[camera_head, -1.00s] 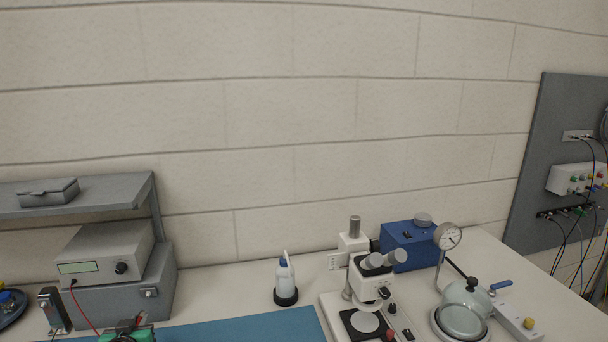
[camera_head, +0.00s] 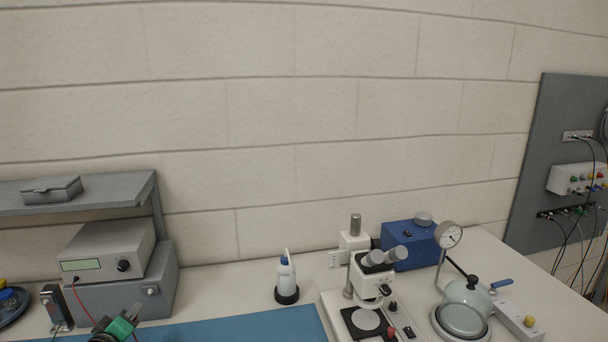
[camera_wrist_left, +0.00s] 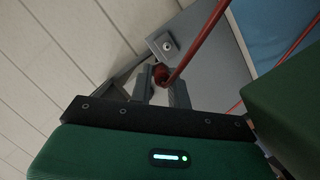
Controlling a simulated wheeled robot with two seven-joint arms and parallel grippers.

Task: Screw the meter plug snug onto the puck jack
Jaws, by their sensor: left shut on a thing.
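My left gripper (camera_head: 136,308), green and black, is at the bottom left of the head view, in front of the grey box. In the left wrist view its two grey fingers (camera_wrist_left: 163,88) are shut on a dark red piece, which looks like the meter plug (camera_wrist_left: 160,74). A red cable (camera_wrist_left: 198,40) runs up from beside it. The meter (camera_head: 107,252), a grey box with a lit display, has a red lead (camera_head: 82,304) at its front. I cannot make out the puck jack in either view. My right gripper cannot be made out.
The meter stands on a grey box (camera_head: 118,296) with a latch, below a grey shelf (camera_head: 100,198). A blue mat (camera_head: 250,328) lies right of my gripper and is clear where visible. A bottle (camera_head: 286,275) and a microscope (camera_head: 368,285) stand farther right.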

